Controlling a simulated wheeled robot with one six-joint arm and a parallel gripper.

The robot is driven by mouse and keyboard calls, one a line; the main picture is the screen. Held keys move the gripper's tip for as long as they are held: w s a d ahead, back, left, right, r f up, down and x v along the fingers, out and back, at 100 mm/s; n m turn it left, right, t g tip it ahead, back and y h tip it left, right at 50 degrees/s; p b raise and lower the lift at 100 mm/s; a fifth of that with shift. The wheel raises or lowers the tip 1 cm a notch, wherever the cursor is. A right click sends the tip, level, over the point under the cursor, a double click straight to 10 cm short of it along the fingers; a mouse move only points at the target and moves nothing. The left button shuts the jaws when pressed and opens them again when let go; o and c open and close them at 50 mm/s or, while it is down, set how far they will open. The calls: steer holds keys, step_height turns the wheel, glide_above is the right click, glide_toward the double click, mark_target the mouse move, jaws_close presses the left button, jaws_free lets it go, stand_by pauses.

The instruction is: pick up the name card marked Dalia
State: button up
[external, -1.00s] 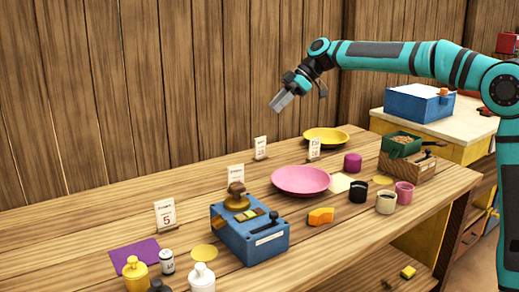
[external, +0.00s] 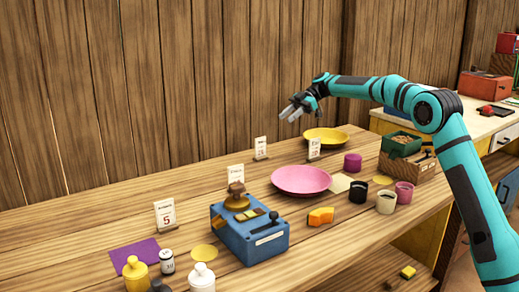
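Several small white name cards stand on the wooden table. One card with a red 5 (external: 165,214) is at the front left, and another (external: 235,175) stands behind the blue balance box. A third card (external: 260,148) is farther back, and a fourth (external: 314,149) stands in front of the yellow plate. The names are too small to read, so I cannot tell which is marked Dalia. My gripper (external: 288,114) is in the air above the back of the table, up and right of the third card. Its fingers look apart, with nothing between them.
A blue balance box (external: 250,236) stands at the front centre. A pink plate (external: 301,180), yellow plate (external: 326,134), several cups and a wooden crate (external: 408,169) are to the right. Bottles and a purple cloth (external: 136,252) are at the left. The back left is clear.

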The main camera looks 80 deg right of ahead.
glide_toward(257, 157)
steer(key=w+r, duration=0.1)
steer(key=a+r, duration=0.1)
steer(key=w+r, duration=0.1)
steer(key=shift+w+a+r, duration=0.15)
steer(key=shift+w+a, duration=0.2)
steer(key=shift+r+x, duration=0.1)
steer(key=shift+x, duration=1.35)
steer(key=shift+r+x, duration=0.15)
steer(key=shift+x, duration=1.3)
steer(key=shift+a, duration=0.15)
jaws_close()
